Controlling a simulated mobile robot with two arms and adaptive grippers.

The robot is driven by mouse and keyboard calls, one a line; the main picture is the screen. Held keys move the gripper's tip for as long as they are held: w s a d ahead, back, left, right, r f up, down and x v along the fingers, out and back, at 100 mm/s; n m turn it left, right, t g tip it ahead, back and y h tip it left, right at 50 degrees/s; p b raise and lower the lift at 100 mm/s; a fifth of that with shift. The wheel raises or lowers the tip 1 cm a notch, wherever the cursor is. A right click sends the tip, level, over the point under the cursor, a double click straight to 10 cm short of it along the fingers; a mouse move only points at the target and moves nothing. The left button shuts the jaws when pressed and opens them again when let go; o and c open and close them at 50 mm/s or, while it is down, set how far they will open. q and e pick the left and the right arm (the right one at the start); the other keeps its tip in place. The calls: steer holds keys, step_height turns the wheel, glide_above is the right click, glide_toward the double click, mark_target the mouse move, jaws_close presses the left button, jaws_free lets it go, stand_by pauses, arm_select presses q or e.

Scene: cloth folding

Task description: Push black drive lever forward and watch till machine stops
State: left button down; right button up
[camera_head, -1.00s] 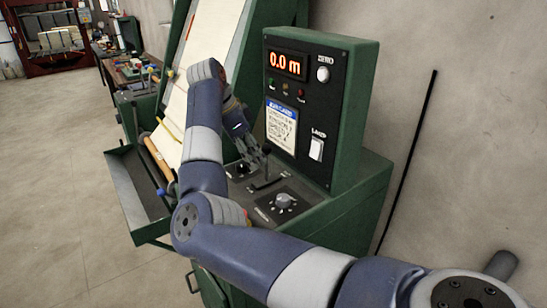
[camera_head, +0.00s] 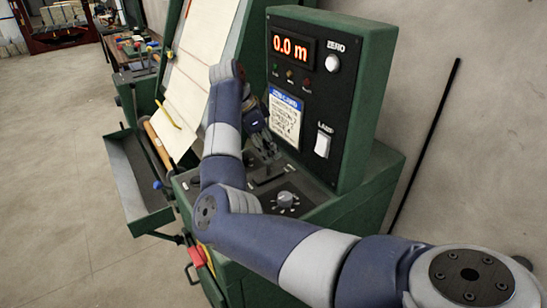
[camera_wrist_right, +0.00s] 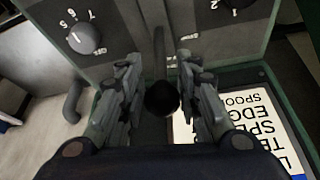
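The black drive lever shows in the right wrist view as a round black knob (camera_wrist_right: 162,98) on a thin shaft. My right gripper (camera_wrist_right: 160,82) is open, with one finger on each side of the lever and gaps between knob and fingers. In the head view my right gripper (camera_head: 267,150) is over the control deck and mostly hides the lever. The green machine (camera_head: 382,170) has a lit display (camera_head: 293,48) reading 0.0 m. My left gripper is not in view.
A numbered dial (camera_head: 286,199) sits on the deck near my right arm. The white lamp switch (camera_head: 323,145) and zero button (camera_head: 333,63) are on the upright panel. A green side tray (camera_head: 133,190) juts out at left. A black rod (camera_head: 425,145) leans at the wall.

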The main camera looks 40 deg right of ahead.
steer(key=shift+p+x, duration=0.45)
steer(key=shift+x, duration=2.3)
steer(key=shift+w, duration=0.1)
jaws_close()
